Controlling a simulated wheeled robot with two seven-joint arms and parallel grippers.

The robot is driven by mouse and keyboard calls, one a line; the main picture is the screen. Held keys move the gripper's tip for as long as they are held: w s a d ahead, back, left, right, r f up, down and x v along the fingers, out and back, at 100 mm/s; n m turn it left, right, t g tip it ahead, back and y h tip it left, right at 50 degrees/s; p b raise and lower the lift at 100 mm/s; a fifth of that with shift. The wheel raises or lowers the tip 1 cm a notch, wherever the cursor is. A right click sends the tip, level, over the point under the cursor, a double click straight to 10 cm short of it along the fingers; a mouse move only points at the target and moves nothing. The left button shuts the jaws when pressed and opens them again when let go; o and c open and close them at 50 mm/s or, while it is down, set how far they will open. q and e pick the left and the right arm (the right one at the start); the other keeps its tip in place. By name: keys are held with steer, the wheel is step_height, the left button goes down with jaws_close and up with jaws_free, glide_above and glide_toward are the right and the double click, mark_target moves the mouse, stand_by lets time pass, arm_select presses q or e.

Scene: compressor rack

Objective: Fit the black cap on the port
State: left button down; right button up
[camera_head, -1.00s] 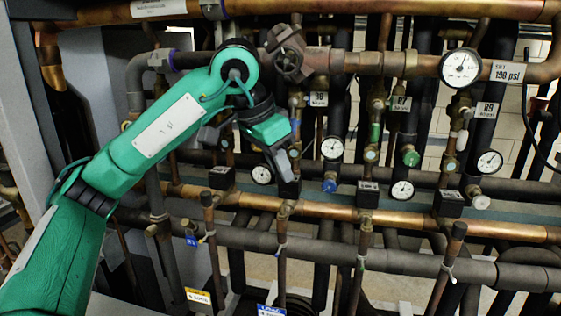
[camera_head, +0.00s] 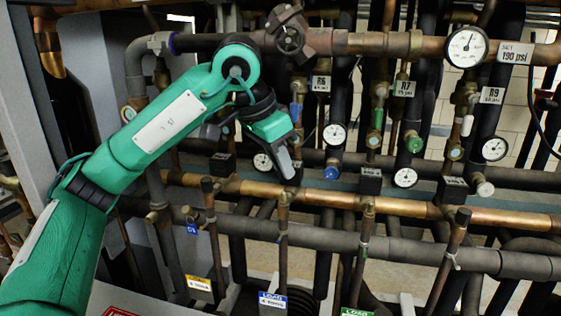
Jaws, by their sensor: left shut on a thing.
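My left gripper (camera_head: 286,160) hangs at the end of the green arm, in front of the pipe rack left of the R6 line. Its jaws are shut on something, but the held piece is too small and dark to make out. I cannot pick out the black cap for sure. A bare port does not show clearly either, and the gripper hides part of the rack behind it. A blue cap (camera_head: 331,173) is just right of the gripper, apart from it. A green cap (camera_head: 414,145) sits further right. My right gripper is out of view.
Round gauges (camera_head: 334,134) and small black boxes (camera_head: 370,182) line the rack near the gripper. A red-brown valve (camera_head: 289,37) stands above it. A copper pipe (camera_head: 340,199) runs across below, with upright pipe stubs (camera_head: 366,225) in front.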

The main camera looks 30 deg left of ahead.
arm_select(q)
steer(key=shift+f+b, duration=0.85)
steer(key=shift+f, duration=0.05)
stand_by(0.6)
steer(key=shift+f, duration=0.15)
steer(key=shift+f+b, duration=0.85)
steer(key=shift+b, duration=0.15)
steer(key=shift+f, duration=0.15)
